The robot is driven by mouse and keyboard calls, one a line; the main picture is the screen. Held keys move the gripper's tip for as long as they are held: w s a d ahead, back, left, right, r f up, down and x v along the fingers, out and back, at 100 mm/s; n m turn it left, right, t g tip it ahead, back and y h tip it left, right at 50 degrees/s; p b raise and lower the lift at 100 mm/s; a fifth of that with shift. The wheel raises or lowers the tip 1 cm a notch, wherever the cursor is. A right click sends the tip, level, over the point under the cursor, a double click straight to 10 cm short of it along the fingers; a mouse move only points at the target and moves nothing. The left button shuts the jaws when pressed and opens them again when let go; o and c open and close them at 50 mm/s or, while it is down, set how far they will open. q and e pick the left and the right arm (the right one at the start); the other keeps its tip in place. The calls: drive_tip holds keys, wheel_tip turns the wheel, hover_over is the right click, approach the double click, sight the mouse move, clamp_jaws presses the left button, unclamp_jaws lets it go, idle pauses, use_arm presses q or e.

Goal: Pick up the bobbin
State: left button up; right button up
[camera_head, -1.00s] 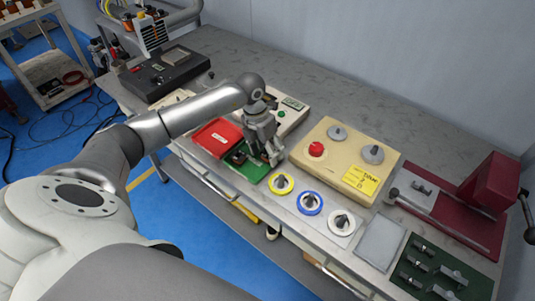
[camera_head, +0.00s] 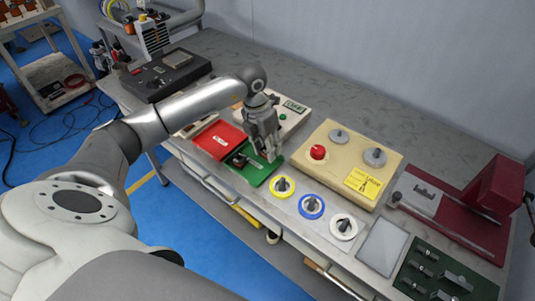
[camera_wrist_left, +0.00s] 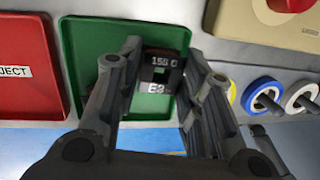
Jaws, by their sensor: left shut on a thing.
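The black bobbin (camera_wrist_left: 160,72), with white marks "155 C" and "E3…", is over the green tray (camera_wrist_left: 78,60) in the left wrist view. My left gripper (camera_wrist_left: 163,55) has one finger on each side of it and is shut on it. The fingers hide part of the bobbin. In the head view my left gripper (camera_head: 268,155) points down at the green tray (camera_head: 255,178), and a dark piece shows at its left; I cannot tell how high the bobbin is above the tray. My right gripper is not in view.
A red tray (camera_head: 215,141) lies left of the green one. A beige box (camera_head: 335,160) with knobs is at the right, then a red machine (camera_head: 492,190). The back strip of the table is clear.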

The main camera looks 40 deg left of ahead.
use_arm(q)
drive_tip(key=s+d+r+b, duration=0.3)
drive_tip(key=s+d+r, duration=0.3)
drive_tip(key=s+r, duration=0.4)
drive_tip(key=s, duration=0.2)
drive_tip(key=shift+s+r, duration=0.2)
drive_tip(key=shift+s, duration=0.15)
